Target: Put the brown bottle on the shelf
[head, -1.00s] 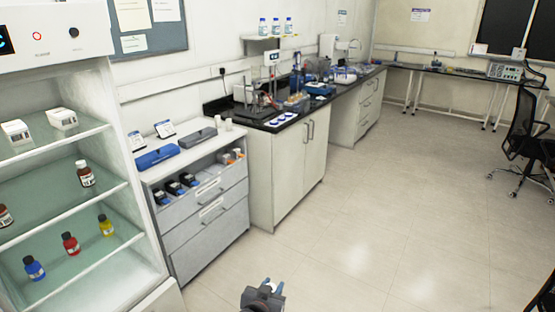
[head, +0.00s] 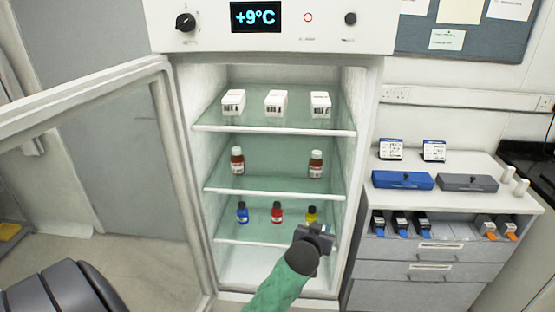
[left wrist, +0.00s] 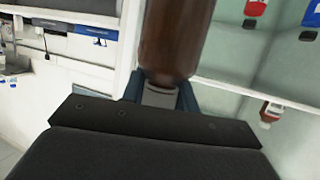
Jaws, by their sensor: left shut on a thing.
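My left gripper (head: 315,236) is in front of the lower part of the open fridge. The left wrist view, which looks upside down, shows the brown bottle (left wrist: 174,35) between my left gripper's fingers (left wrist: 160,95). In the head view the held bottle is hidden by my gripper and arm. The middle fridge shelf (head: 275,185) carries a brown bottle with a white label at left (head: 237,160) and another at right (head: 316,164), with a gap between them. My right gripper is not in view.
The upper shelf (head: 250,126) holds three white boxes. The lower shelf (head: 258,241) holds blue (head: 242,212), red (head: 277,212) and yellow (head: 311,214) bottles. The fridge door (head: 85,100) stands open at left. A drawer cabinet (head: 415,272) stands at right.

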